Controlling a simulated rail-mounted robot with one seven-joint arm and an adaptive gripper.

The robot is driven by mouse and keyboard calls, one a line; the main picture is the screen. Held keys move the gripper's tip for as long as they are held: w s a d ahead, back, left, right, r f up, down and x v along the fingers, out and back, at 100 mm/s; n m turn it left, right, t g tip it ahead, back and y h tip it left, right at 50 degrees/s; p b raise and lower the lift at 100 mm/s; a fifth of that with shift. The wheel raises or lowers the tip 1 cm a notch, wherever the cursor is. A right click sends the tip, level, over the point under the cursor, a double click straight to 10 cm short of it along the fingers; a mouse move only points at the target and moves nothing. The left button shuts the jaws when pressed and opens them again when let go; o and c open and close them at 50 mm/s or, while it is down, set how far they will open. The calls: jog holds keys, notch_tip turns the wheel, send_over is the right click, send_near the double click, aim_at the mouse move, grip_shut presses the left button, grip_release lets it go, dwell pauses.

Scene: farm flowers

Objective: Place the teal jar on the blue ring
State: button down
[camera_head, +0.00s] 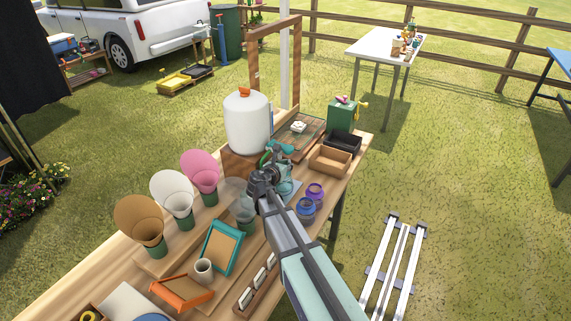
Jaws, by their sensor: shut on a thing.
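The teal jar (289,187) is partly hidden behind my arm, beside the blue and purple jars on the wooden table. Only a pale teal part of it shows. My gripper (284,172) is at the far end of my arm, just above this teal part, and looks shut on it. The fingertips are small and mostly hidden, so their exact contact cannot be seen. A blue round thing (152,317), perhaps the blue ring, shows at the bottom edge on a white board (122,302). It is cut off by the frame.
A blue jar (305,208) and a purple jar (315,191) stand right of my arm. Brown, white and pink cones (201,170) stand at left. A teal tray (222,248), a cup (204,268) and an orange tray (181,293) lie nearer. A white tank (247,122) stands behind.

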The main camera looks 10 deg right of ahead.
jog(key=shift+f, duration=0.45)
jog(key=c, duration=0.7)
grip_release()
jog(key=shift+o, duration=0.2)
jog(key=shift+r, duration=0.2)
jog(key=v, duration=0.4)
jog(key=b+v, duration=0.1)
jog(key=v, duration=0.3)
jog(key=b+v, duration=0.1)
jog(key=v, duration=0.3)
jog(key=shift+r, duration=0.45)
jog(key=shift+d, duration=0.1)
